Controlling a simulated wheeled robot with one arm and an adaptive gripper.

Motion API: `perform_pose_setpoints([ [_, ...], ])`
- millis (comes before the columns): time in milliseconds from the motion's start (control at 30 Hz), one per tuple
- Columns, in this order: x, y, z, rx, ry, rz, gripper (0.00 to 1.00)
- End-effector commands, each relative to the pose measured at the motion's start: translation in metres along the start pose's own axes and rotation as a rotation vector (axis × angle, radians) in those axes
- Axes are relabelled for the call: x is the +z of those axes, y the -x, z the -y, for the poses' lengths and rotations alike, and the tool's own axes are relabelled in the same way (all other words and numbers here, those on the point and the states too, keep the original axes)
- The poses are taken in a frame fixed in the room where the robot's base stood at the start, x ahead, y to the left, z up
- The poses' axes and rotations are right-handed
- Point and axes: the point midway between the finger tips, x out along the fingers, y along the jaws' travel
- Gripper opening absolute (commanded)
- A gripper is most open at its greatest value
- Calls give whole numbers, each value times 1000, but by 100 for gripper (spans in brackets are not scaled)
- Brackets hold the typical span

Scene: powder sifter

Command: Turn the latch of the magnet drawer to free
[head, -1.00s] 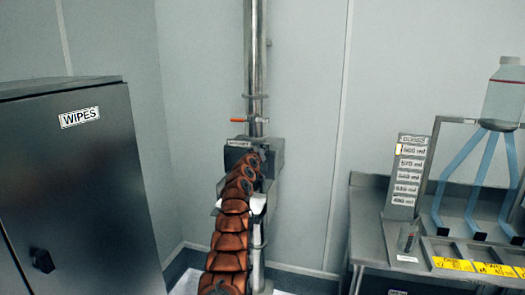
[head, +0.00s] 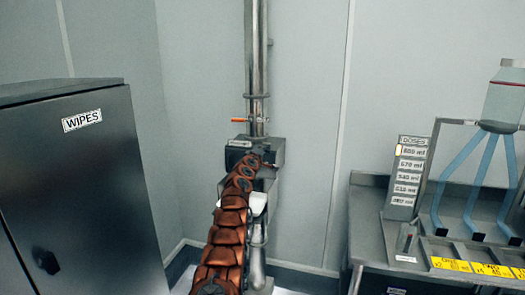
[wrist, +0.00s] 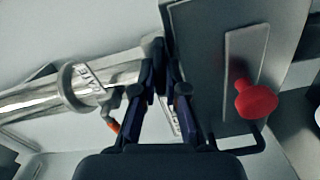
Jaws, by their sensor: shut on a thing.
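The magnet drawer's housing (head: 268,151) is a dark grey box on the steel pipe, with a small label on its upper edge. My orange-brown arm reaches up to it and covers much of its front in the head view. In the wrist view the drawer's grey front plate (wrist: 200,50) fills the upper right, with a red knob (wrist: 257,99) on it. My gripper (wrist: 160,75) is at the plate's left edge, its dark fingers close together on the latch. The latch is mostly hidden between the fingertips, so its exact angle cannot be told.
A vertical steel pipe (head: 255,60) with an orange-handled valve (head: 237,121) rises above the housing. A dark cabinet labelled WIPES (head: 75,180) stands at left. A steel bench (head: 365,230) with a dose board (head: 405,175) is at right.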

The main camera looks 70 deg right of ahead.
Motion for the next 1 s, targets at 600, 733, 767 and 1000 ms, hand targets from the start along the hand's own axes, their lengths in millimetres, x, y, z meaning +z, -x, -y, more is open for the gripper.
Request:
perform_pose_setpoints([
  [600,0,0,3,-2,255,-1,0],
  [733,0,0,3,-1,263,-1,0],
  [767,0,0,3,-2,263,-1,0],
  [1000,0,0,3,-2,263,-1,0],
])
